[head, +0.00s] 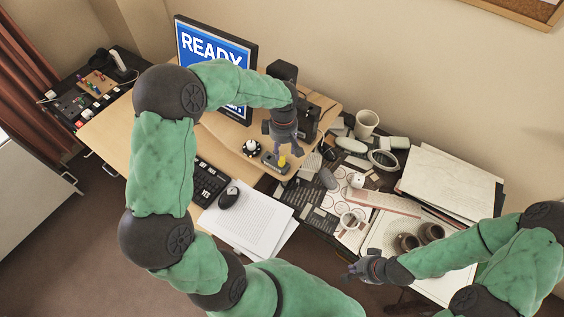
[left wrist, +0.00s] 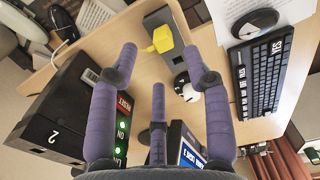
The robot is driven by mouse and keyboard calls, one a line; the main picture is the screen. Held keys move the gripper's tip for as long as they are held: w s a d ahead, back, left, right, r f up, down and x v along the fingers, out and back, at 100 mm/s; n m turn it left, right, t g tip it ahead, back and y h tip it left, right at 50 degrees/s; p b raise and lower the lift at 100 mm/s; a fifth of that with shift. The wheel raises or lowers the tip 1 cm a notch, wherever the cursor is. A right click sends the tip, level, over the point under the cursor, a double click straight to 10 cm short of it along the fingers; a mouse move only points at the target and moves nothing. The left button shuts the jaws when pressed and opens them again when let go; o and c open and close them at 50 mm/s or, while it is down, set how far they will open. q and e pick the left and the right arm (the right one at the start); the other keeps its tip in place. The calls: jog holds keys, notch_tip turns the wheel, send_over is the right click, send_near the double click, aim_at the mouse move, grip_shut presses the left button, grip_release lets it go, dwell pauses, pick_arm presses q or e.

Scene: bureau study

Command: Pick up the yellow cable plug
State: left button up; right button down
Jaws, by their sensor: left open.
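The yellow cable plug (head: 282,161) sits upright on a small grey block (head: 270,161) near the desk's right edge. It also shows in the left wrist view (left wrist: 161,39), at the top, beyond my fingers. My left gripper (head: 286,146) is open just above the plug, its fingers pointing down; it is apart from the plug as far as I can see. In the left wrist view its purple fingers (left wrist: 152,48) are spread with nothing between them. My right gripper (head: 356,271) hangs at the lower right, far from the plug; its opening is unclear.
A white and black round item (head: 251,147) stands left of the plug. A black box with lit buttons (left wrist: 78,108) is close by. The monitor (head: 214,60), keyboard (head: 209,184), mouse (head: 228,198) and papers (head: 245,222) surround the area. The right-hand surface is cluttered, with a mug (head: 367,122).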

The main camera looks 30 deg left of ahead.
aim_at(282, 159)
pick_arm(q)
notch_tip(282, 159, down, 7)
jog(key=shift+s+a+f+b, duration=0.1)
jog(key=shift+s+a+b, duration=0.05)
jog(key=shift+b, duration=0.55)
jog(key=c, duration=0.9)
